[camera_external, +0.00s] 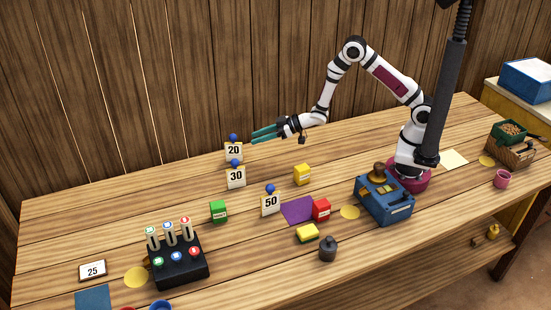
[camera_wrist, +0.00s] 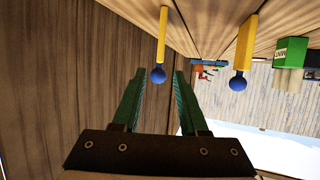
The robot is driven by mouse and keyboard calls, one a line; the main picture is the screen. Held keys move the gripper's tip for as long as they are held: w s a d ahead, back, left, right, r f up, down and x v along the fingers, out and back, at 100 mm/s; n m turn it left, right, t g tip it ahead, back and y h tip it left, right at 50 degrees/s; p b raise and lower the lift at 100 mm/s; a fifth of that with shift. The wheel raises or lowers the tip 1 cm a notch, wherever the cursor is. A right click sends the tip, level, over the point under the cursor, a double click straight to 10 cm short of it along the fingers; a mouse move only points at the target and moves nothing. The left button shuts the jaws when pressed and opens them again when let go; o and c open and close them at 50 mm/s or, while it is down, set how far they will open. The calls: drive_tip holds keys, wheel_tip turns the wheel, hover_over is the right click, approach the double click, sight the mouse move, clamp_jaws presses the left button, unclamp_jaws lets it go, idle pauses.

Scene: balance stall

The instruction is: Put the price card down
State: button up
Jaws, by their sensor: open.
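The price card "20" (camera_external: 234,150) stands upright at the back of the table, with a blue ball on top. My gripper (camera_external: 254,135) is open and empty just right of it, pointing at it at about ball height. In the wrist view, a yellow card seen edge-on (camera_wrist: 163,35) has its blue ball lined up between my green fingertips (camera_wrist: 159,74). The price card "30" (camera_external: 236,178) and the price card "50" (camera_external: 270,203) stand nearer the front. A second edge-on card (camera_wrist: 244,45) shows in the wrist view. A "25" card (camera_external: 92,270) lies at the front left.
Green (camera_external: 218,212), yellow (camera_external: 302,174) and red (camera_external: 321,209) boxes stand mid-table, the red one by a purple cloth (camera_external: 297,211). A blue scale (camera_external: 384,200) sits before my base. A black holder (camera_external: 178,262) stands front left. The back left is clear.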

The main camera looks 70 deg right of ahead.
drive_tip(key=s+d+r+m+g+h, duration=0.5)
drive_tip(key=s+d+r, duration=0.35)
drive_tip(key=s, duration=0.35)
drive_tip(key=s+r+m+g, duration=0.2)
drive_tip(key=s+g, duration=0.2)
drive_tip(key=s, duration=1)
drive_tip(key=s+a+r+m+g+y, duration=0.1)
drive_tip(key=s+r+m+g, duration=0.2)
drive_tip(key=s, duration=1.1)
drive_tip(key=shift+s+a+g, duration=0.15)
drive_tip(key=shift+s+g, duration=0.25)
drive_tip(key=shift+o, duration=0.5)
